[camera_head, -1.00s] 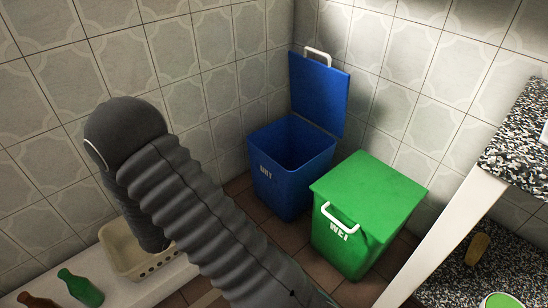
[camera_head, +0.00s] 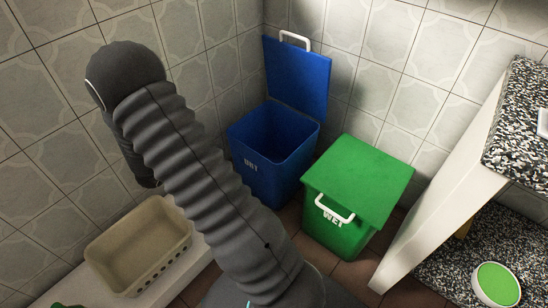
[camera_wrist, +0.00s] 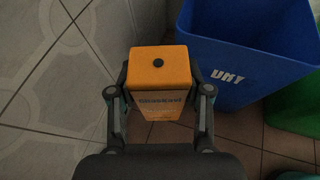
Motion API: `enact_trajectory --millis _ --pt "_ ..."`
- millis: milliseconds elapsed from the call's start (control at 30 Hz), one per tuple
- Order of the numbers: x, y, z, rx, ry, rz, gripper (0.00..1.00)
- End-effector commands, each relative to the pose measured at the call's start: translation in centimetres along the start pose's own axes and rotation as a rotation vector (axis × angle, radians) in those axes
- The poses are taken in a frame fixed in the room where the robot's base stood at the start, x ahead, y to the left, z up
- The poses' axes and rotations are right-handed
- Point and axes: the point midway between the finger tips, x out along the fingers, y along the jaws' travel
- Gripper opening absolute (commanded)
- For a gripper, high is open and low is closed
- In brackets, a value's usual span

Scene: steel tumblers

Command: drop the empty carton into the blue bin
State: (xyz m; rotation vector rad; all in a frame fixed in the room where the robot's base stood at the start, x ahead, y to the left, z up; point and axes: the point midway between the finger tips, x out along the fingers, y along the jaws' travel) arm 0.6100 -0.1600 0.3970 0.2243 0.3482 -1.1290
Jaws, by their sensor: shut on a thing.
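The carton (camera_wrist: 160,80) is orange with a dark round spot on top and printed lettering on its side. My gripper (camera_wrist: 160,93) is shut on it, one finger on each side, in the wrist view. The carton looks upright. The blue bin (camera_head: 272,168) stands in the wall corner with its lid (camera_head: 298,78) raised at the back. Its mouth is open and its inside is dark. In the wrist view the blue bin (camera_wrist: 240,80) is just right of the carton, which is outside its rim. My arm hides the gripper and carton in the head view.
A green bin (camera_head: 355,185) with a shut lid stands right of the blue one. A beige basket (camera_head: 140,245) sits on a white ledge at left. A speckled counter (camera_head: 520,120) with a white side panel is at right. A green-topped round container (camera_head: 496,285) sits lower right.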

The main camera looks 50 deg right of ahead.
Motion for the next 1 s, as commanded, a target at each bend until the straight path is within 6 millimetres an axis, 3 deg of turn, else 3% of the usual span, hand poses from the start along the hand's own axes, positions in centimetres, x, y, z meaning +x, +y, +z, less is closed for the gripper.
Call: enact_trajectory --millis 33,100,300,500,700,1000 --pt "1.7 -1.3 2.4 0.019 -0.001 -0.039 0.25" --pt "3.9 -3.0 4.6 0.036 0.0 -0.081 0.25" --pt "9.5 -7.7 8.8 0.075 0.0 -0.184 0.25" --pt "14.9 -12.9 11.0 0.111 0.0 -0.271 0.25" --pt "18.6 -17.3 12.4 0.136 0.001 -0.332 0.25" --pt "20.1 -18.8 12.2 0.145 0.001 -0.351 0.25"
